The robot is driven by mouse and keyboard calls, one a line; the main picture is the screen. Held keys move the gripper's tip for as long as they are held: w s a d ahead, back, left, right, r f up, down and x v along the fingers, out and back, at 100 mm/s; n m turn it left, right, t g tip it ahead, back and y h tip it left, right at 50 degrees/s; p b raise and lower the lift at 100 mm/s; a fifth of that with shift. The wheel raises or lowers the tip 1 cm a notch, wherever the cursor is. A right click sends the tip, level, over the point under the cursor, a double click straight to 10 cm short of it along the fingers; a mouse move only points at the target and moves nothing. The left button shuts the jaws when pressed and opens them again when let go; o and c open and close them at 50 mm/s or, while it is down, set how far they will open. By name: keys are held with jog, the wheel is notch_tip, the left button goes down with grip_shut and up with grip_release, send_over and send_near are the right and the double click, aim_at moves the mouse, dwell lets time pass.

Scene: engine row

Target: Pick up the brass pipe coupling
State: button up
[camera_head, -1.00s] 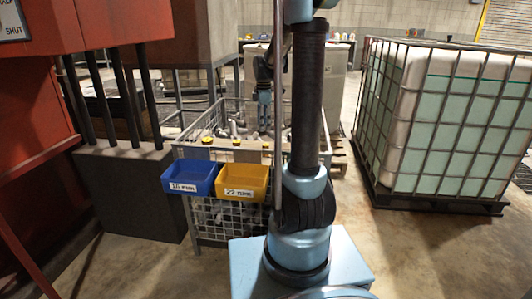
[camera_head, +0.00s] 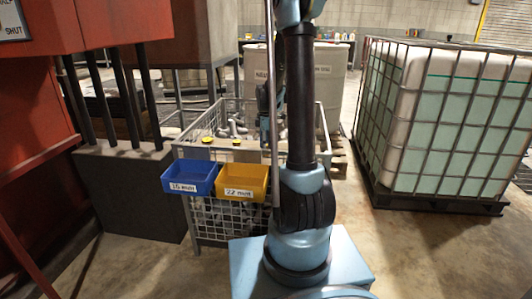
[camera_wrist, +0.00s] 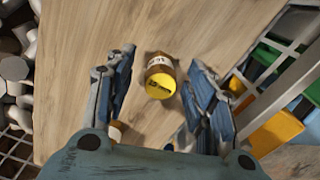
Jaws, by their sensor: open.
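In the wrist view a short brass-brown cylinder (camera_wrist: 160,77) with a pale label and a yellow end face, which looks like the pipe coupling, is on a wooden board (camera_wrist: 75,75). My gripper (camera_wrist: 162,60) is open, with one finger on each side of it and visible gaps. Other brass-coloured pieces show low in that view, partly hidden by my fingers. In the head view two yellow-topped pieces (camera_head: 207,140) are on the board (camera_head: 222,153) across the wire cage. My gripper is at the cage there, mostly hidden behind my arm.
A blue bin (camera_head: 188,180) and a yellow bin (camera_head: 240,182) hang on the front of the wire cage (camera_head: 213,232). Grey pipe fittings (camera_wrist: 17,68) lie beside the board. A large caged tank (camera_head: 450,120) stands at the right, a red machine (camera_head: 35,110) at the left.

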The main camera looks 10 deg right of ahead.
jog(key=shift+f, duration=0.55)
grip_shut()
